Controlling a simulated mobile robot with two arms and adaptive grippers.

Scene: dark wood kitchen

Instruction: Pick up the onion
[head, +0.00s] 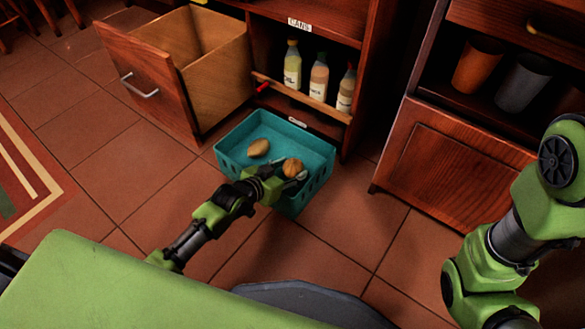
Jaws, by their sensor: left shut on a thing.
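The onion (293,167) is a round brown thing at the right side of a teal basket (232,131) on the floor. My left gripper (290,177) reaches over the basket's near edge and is shut on the onion. The fingers cover part of its near side. I cannot tell whether the onion is lifted off the basket's bottom. My right arm shows at the right edge, but its gripper is out of view.
A tan potato-like item (258,148) lies in the basket to the left. An open wooden drawer (152,85) stands behind left. Several bottles (319,77) stand on the shelf behind. A closed cabinet (445,165) is at right. Tiled floor is free at left.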

